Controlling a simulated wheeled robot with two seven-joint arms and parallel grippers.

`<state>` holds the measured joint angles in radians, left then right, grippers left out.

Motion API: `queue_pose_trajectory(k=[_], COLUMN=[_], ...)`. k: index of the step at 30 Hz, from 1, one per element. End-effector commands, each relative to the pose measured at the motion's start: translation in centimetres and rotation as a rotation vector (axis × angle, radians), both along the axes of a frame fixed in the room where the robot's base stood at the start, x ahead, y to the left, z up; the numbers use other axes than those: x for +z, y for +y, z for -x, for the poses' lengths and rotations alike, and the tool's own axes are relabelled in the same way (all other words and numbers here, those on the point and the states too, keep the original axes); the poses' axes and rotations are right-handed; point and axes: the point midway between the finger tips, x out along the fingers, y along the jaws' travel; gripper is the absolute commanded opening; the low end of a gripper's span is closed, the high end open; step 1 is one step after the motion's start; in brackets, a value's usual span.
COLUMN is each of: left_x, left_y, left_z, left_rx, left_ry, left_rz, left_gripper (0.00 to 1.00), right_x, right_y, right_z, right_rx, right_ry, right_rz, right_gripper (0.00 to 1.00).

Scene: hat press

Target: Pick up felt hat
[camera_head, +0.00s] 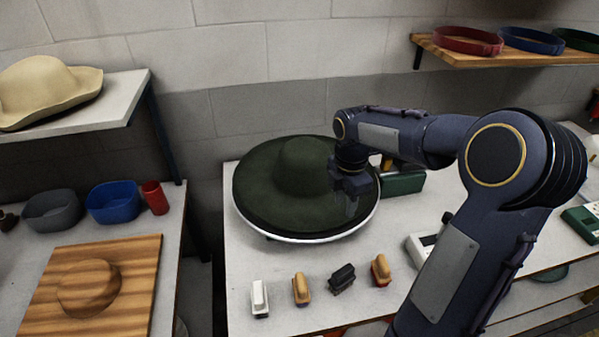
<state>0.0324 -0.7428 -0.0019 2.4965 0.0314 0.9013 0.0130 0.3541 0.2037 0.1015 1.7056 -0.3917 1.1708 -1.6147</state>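A dark green felt hat (277,180) with a wide brim and a round crown lies on a round white-rimmed base (300,239) on the middle table. My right gripper (352,200) points down at the right part of the brim, beside the crown. Its fingertips are dark against the dark felt, so I cannot tell whether they are open, or whether they touch the brim. My arm hides part of the hat's right edge. My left gripper is not in view.
Several small brushes stand in a row in front of the hat, a white one (260,298) leftmost. A green box (404,183) sits behind my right wrist. A tan hat (42,88) lies on the left shelf. A wooden board (135,290) bears a hat-shaped block. Hat bands (468,40) lie on the upper right shelf.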

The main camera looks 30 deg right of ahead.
Motion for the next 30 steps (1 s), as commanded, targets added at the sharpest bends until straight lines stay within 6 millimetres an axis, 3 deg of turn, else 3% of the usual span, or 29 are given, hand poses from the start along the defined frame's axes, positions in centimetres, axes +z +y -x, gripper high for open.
queue_pose_trajectory(k=[10,19,27,30], left_x=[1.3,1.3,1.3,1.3], left_y=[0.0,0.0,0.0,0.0], left_z=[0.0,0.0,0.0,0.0], left_rx=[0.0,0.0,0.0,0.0], left_ry=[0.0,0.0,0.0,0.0], left_rz=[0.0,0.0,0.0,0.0], left_gripper=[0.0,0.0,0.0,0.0], right_x=[-4.7,-5.5,-5.5,-5.5], right_y=[0.1,0.1,0.1,0.1], right_z=[0.0,0.0,0.0,0.0], right_rx=[-0.001,-0.001,-0.002,-0.002], right_ry=[0.003,-0.001,-0.001,-0.001], right_rz=[-0.001,0.0,0.0,0.0], right_gripper=[0.34,0.34,0.01,0.0])
